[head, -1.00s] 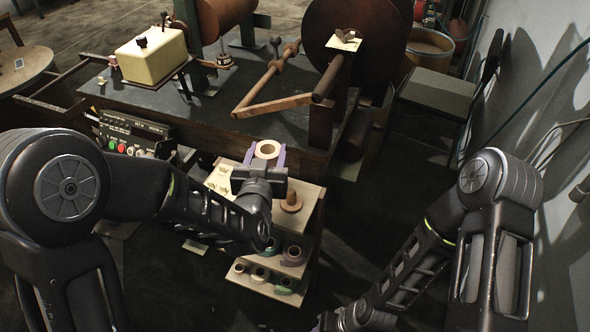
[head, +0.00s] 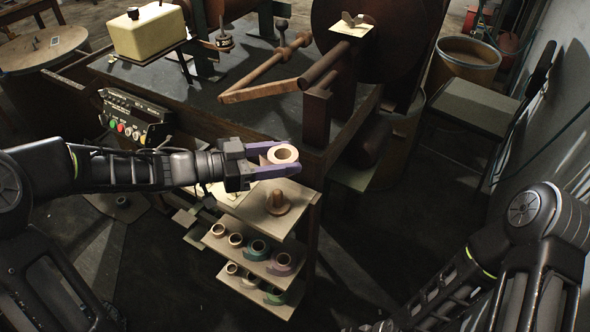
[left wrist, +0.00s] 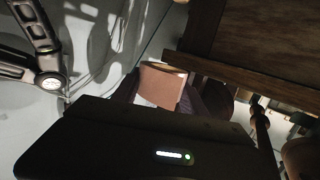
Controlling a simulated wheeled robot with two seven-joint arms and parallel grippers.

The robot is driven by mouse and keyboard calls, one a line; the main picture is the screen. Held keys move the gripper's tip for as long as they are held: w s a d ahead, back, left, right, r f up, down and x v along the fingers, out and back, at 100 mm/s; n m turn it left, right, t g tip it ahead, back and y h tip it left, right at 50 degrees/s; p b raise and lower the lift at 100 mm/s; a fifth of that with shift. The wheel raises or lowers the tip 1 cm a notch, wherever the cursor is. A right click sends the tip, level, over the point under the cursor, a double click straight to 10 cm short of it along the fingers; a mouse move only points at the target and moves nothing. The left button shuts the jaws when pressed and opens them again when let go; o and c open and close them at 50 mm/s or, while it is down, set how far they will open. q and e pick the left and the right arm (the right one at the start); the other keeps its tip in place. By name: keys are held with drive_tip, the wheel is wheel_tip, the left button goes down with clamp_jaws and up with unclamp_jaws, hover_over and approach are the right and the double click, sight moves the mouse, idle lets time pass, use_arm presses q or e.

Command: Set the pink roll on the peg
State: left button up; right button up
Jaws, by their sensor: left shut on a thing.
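The pink roll (head: 282,154) has a pale tan ring face in the head view. Its side looks salmon-pink in the left wrist view (left wrist: 163,84). My left gripper (head: 277,157) is shut on it, one purple finger on each side, and holds it up in the air. The wooden peg (head: 278,201) stands upright on a round base on the small stand's top board (head: 262,223). In the head view the roll appears just above the peg, apart from it. The peg's top is bare. My right gripper is out of view; only my right arm shows at the lower right.
Several rolls of tape, including a teal roll (head: 257,249) and a mauve roll (head: 281,264), lie on the stand's lower shelves. The large winding machine's table (head: 235,95) stands behind. A control box (head: 130,122) is at the left. Open floor lies right of the stand.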

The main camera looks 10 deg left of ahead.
sight(277, 191)
use_arm(q)
drive_tip(key=shift+s+a+f, duration=0.25)
drive_tip(key=shift+a+f, duration=0.05)
drive_tip(key=shift+f, duration=0.15)
drive_tip(key=shift+s+a+f, duration=0.2)
drive_tip(key=shift+a+f, duration=0.1)
drive_tip(key=shift+f, duration=0.15)
drive_tip(key=shift+f, duration=0.15)
wheel_tip(277, 191, down, 4)
drive_tip(key=b, duration=0.5)
drive_tip(key=shift+f+b, duration=0.25)
drive_tip(key=shift+b, duration=0.1)
drive_tip(key=shift+f+b, duration=0.3)
drive_tip(key=shift+f, duration=0.7)
drive_tip(key=o, duration=1.6)
